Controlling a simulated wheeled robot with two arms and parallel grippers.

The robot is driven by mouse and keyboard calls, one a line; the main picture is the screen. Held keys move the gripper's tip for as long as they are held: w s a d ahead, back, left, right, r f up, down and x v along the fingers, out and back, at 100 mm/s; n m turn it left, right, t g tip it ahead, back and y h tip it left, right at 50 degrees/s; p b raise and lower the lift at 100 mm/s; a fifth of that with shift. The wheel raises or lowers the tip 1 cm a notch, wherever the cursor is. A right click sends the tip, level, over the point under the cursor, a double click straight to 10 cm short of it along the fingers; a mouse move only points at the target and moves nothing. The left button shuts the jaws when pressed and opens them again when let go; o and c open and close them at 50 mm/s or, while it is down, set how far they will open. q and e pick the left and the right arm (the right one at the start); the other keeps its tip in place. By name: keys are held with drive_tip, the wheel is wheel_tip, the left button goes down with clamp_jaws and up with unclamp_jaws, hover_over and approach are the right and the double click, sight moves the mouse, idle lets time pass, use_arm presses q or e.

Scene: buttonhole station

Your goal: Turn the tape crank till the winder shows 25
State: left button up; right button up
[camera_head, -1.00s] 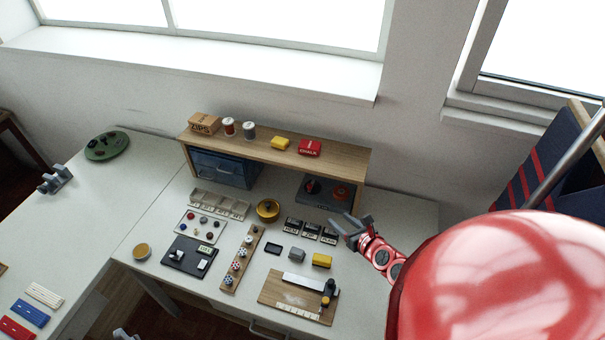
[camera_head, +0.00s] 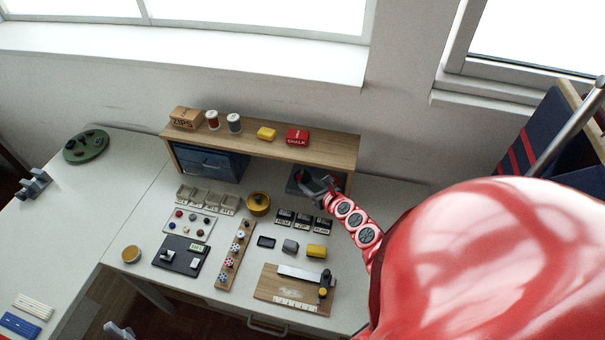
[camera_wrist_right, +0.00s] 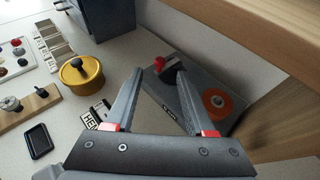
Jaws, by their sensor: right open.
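A flat grey unit with a black-and-red handle piece and an orange disc (camera_wrist_right: 216,102) stands under the shelf's right end; it looks like the tape winder. Its front label is too small to read, and I see no number. In the head view the unit (camera_head: 294,187) is partly hidden by my right gripper (camera_head: 318,186). In the right wrist view the open, empty right gripper (camera_wrist_right: 171,70) has its fingertips close to the black-and-red handle (camera_wrist_right: 168,70); I cannot tell whether they touch. A grey piece at the bottom edge, probably my left gripper (camera_head: 119,331), is mostly cut off.
The wooden shelf (camera_head: 255,144) overhangs the unit, with a blue drawer box (camera_head: 208,163) under its left end. A yellow pot (camera_head: 258,204), black labelled blocks (camera_head: 303,222) and a wooden cutting board (camera_head: 262,292) stand in front. The table right of the shelf is clear.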

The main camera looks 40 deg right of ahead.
sight(299, 176)
drive_tip(key=x, duration=0.5)
drive_tip(key=shift+d+b, duration=0.2)
drive_tip(key=shift+b, duration=0.2)
drive_tip(key=shift+w+a+f, duration=0.1)
drive_tip(key=shift+w+f, duration=0.1)
drive_tip(key=shift+w, duration=0.35)
clamp_jaws()
